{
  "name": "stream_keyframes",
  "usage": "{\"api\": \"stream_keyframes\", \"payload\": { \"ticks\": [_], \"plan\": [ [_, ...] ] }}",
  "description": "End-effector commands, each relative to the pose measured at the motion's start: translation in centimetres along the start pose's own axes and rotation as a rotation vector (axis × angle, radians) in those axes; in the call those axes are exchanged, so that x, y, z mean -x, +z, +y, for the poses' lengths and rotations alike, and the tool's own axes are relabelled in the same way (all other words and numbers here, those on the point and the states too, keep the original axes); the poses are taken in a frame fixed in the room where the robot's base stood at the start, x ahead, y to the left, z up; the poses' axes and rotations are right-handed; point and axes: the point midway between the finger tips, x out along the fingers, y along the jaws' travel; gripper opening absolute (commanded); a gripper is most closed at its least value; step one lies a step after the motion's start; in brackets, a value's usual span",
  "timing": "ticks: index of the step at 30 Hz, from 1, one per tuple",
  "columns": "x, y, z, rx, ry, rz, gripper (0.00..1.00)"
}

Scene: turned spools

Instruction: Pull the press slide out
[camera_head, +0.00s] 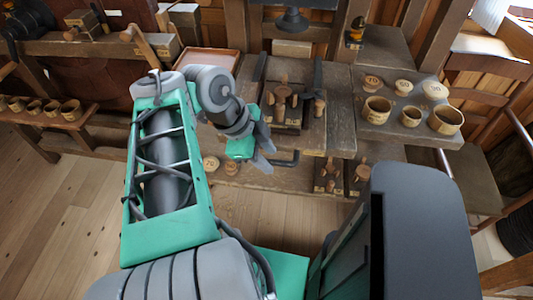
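The press stands at the back centre, with its dark round press head (292,20) hanging between wooden posts. The press slide (287,128) appears to be the dark plate below and in front of it, bearing turned wooden pieces (282,95). A dark bar handle (288,162) sticks out at the front edge of the bench, below the slide. My gripper (268,150) is just left of this handle, its two grey fingers spread apart and nothing seen between them. Whether a finger touches the handle I cannot tell.
A wooden tray (208,60) lies behind my arm. Several wooden rings and cups (411,116) stand on the right bench, and more cups (34,107) on the left shelf. A lower shelf (280,180) holds small turned pieces. Floor in front is clear.

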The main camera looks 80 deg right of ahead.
Motion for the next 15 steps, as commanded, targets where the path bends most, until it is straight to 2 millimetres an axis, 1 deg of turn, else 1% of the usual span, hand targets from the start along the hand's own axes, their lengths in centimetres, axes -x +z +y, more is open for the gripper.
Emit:
{"api": "stream_keyframes", "payload": {
  "ticks": [2, 4, 10, 12, 15],
  "plan": [
    [0.8, 0.0, -0.1, 0.002, -0.002, -0.001, 0.36],
    [2.0, 0.0, -0.2, 0.003, -0.004, -0.001, 0.36],
    [6.2, 0.0, -0.1, 0.004, -0.003, -0.002, 0.36],
    [7.2, 0.0, -0.1, 0.003, -0.003, -0.001, 0.36],
    [7.8, 0.0, 0.0, 0.002, -0.001, -0.001, 0.36]
  ]
}}
